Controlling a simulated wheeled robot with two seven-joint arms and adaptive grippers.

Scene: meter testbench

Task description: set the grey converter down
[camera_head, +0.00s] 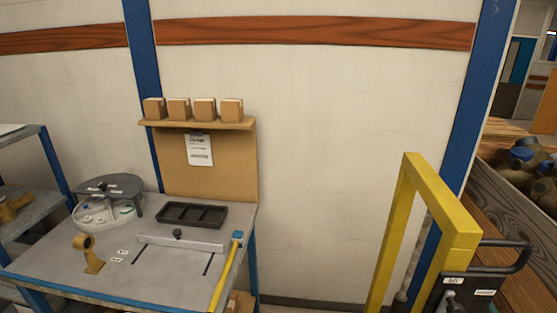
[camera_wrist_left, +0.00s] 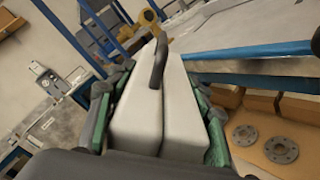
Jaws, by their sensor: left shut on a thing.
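In the left wrist view my left gripper (camera_wrist_left: 160,120) has green-edged fingers on both sides of a long pale grey body with a seam down its middle. I take this body to be the grey converter (camera_wrist_left: 135,118). The gripper is shut on it. A dark curved piece (camera_wrist_left: 158,62) stands over its far end. The converter is held in the air, with the shelving and floor beyond it. Neither the converter nor my left gripper shows in the head view. My right gripper is in neither view.
In the head view a grey workbench (camera_head: 165,262) carries a dark compartment tray (camera_head: 192,214), a round device (camera_head: 104,213), a tan ring stand (camera_head: 89,254) and a yellow bar (camera_head: 224,275). A yellow frame (camera_head: 392,235) stands right. Flanges (camera_wrist_left: 282,149) lie on a shelf in the wrist view.

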